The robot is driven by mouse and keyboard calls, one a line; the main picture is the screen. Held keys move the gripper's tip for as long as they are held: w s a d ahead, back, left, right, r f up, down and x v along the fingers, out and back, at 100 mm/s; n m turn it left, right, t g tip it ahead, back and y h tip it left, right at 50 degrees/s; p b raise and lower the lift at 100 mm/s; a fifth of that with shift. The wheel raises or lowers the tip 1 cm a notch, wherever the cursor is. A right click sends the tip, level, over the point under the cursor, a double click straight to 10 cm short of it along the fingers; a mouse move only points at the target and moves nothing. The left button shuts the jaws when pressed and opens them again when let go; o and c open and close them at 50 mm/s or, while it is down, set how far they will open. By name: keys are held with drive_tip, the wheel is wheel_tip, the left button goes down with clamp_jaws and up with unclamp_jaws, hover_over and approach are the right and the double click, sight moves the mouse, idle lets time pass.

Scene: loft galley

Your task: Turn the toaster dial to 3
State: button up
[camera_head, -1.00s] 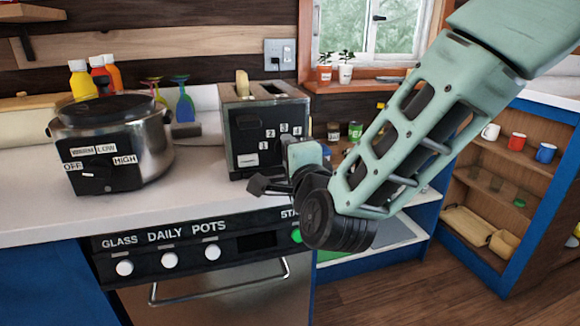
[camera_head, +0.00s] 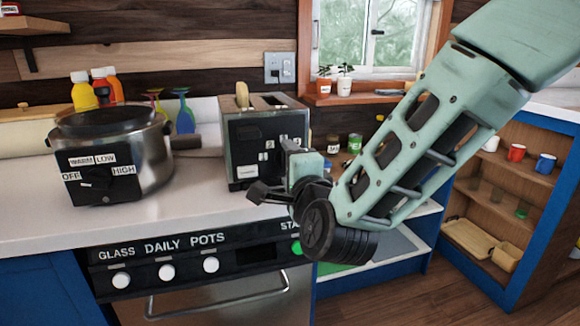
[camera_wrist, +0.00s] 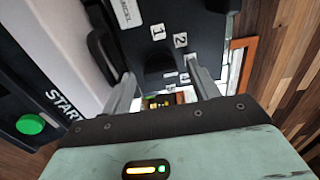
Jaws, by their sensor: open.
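The toaster (camera_head: 240,150) stands on the white counter, a dark box with two slots on top and a number-labelled front. In the wrist view the toaster's dark front (camera_wrist: 190,40) fills the upper middle, with labels 1 (camera_wrist: 157,32) and 2 (camera_wrist: 180,40). A dark rounded shape between the fingers may be the dial (camera_wrist: 162,68); its pointer is not readable. In the head view my gripper hides the dial area. My gripper (camera_head: 274,178) is open right in front of the toaster, its fingers (camera_wrist: 162,88) apart; contact cannot be told.
A slow cooker (camera_head: 150,150) stands left of the toaster. A blue shelf (camera_head: 560,190) with mugs is at right. A small jar (camera_head: 354,143) stands behind my arm.

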drive_tip(key=b+v, duration=1)
drive_tip(key=v, duration=0.7)
drive_tip(key=shift+s, duration=0.2)
drive_tip(key=shift+r, duration=0.1)
